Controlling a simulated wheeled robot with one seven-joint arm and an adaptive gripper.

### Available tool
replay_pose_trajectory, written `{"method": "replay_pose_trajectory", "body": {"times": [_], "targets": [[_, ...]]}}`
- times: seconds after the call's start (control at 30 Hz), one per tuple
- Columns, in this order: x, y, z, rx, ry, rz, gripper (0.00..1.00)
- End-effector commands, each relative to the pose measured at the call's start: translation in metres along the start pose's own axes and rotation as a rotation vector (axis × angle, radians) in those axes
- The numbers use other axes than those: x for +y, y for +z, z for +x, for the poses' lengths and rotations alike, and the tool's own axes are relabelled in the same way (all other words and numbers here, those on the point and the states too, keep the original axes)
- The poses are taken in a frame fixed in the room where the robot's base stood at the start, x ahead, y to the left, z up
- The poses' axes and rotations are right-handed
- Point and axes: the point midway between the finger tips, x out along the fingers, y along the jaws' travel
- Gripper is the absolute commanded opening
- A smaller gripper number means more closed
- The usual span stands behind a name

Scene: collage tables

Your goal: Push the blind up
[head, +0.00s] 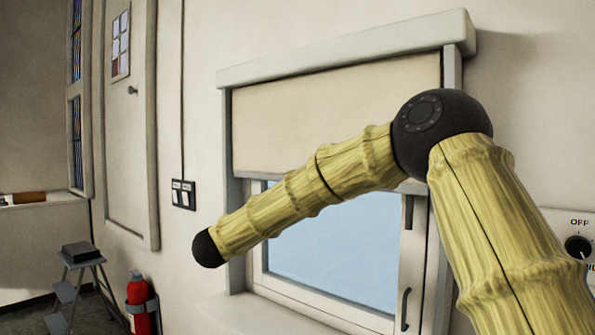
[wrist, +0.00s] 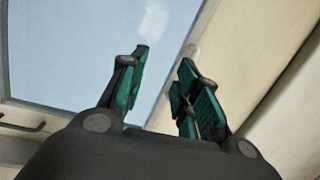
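The beige blind (head: 340,105) covers the upper part of the window in the head view, and my arm crosses in front of its lower right part. Its bottom edge shows left of my arm, above the blue pane. My gripper is not visible in the head view. In the wrist view my gripper (wrist: 163,68) has its two green-padded fingers apart, with nothing seen between them. The pane lies behind the left finger. A pale strip and a beige surface (wrist: 255,50), which may be the blind, lie behind and right of the right finger. Contact cannot be told.
The window (head: 335,250) has a white frame with a dark handle (head: 405,308) at lower right. A wall switch (head: 183,194) is left of it. A fire extinguisher (head: 138,305) and a step stool (head: 75,285) stand at lower left. A dial panel (head: 578,246) is at right.

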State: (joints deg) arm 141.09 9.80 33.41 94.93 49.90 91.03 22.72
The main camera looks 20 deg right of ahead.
Motion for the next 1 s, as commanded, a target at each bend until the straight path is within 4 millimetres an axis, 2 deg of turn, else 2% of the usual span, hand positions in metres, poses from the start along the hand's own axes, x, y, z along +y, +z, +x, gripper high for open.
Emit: {"method": "replay_pose_trajectory", "body": {"times": [0.27,0.77,1.0], "targets": [[-0.003,-0.006,-0.003,-0.122,0.009,-0.009,0.32],[-0.046,-0.057,-0.001,-0.216,-0.055,0.096,0.32],[-0.051,-0.064,0.003,-0.216,-0.068,0.112,0.32]]}}
